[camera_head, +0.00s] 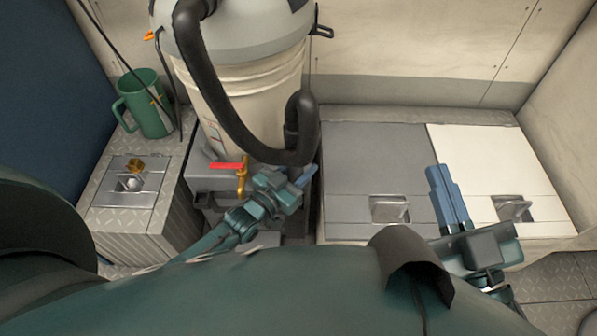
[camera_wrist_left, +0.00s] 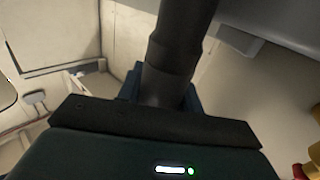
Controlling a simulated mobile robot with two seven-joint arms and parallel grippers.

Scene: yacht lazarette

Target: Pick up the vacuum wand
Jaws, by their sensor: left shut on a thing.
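The vacuum wand (camera_head: 301,125) is a thick black tube standing roughly upright at the end of a black hose (camera_head: 215,90), beside a cream bucket vacuum (camera_head: 262,95). My left gripper (camera_head: 303,180) is at the lower end of the wand and shut on it. In the left wrist view the wand (camera_wrist_left: 172,65) rises from between the blue fingers, its lower end hidden behind the gripper body. My right gripper (camera_head: 447,195) is away to the right, over the front of the lockers, its blue fingers close together and holding nothing visible.
A red-handled valve (camera_head: 227,165) with brass fitting is close left of my left gripper. A green jug (camera_head: 146,105) stands on the left locker (camera_head: 100,190). Grey (camera_head: 370,150) and white (camera_head: 485,155) locker lids at right are clear on top.

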